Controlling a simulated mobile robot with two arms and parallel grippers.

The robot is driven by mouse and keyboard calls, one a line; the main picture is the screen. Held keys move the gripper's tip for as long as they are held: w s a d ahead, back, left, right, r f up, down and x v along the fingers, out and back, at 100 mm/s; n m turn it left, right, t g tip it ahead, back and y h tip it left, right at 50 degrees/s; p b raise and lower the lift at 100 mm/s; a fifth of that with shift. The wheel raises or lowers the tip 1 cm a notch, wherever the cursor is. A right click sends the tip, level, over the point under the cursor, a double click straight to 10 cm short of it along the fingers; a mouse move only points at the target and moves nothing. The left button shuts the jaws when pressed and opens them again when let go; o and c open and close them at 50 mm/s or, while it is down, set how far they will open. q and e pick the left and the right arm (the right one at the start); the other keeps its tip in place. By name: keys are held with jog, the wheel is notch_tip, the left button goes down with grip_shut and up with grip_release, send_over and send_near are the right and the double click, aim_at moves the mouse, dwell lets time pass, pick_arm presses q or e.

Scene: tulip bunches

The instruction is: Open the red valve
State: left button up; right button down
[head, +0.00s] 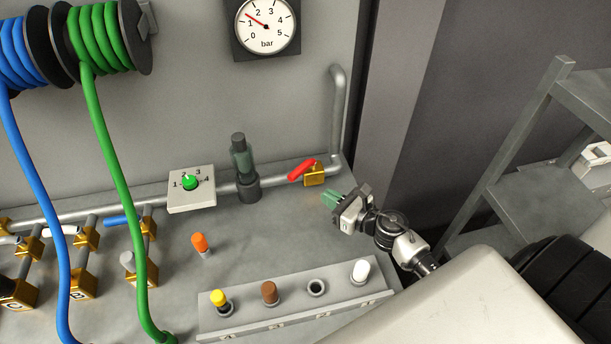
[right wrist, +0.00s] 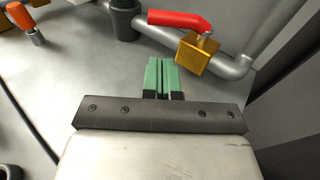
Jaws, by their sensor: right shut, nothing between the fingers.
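The red valve handle (head: 301,170) sits on a brass valve body (head: 315,176) in the grey pipe along the back of the bench. In the head view the handle slants from the valve body to the left. In the right wrist view the red handle (right wrist: 180,19) reaches left from the brass body (right wrist: 197,54). My right gripper (head: 330,198) has green fingertips and is shut and empty, in front of the valve and slightly right of it. In the right wrist view its closed fingers (right wrist: 161,75) point toward the valve, apart from it. My left gripper is not in view.
A peg rack (head: 290,310) and an orange peg (head: 200,244) lie nearer. Blue and green hoses hang at left. A metal shelf (head: 525,140) stands right.

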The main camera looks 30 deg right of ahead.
aim_at(300, 170)
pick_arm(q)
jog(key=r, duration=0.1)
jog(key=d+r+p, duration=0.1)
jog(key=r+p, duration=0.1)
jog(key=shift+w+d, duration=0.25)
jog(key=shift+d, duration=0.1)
pick_arm(e)
jog(key=x, duration=0.5)
jog(key=r+x, duration=0.1)
jog(key=x, duration=0.1)
jog(key=shift+w, duration=0.45)
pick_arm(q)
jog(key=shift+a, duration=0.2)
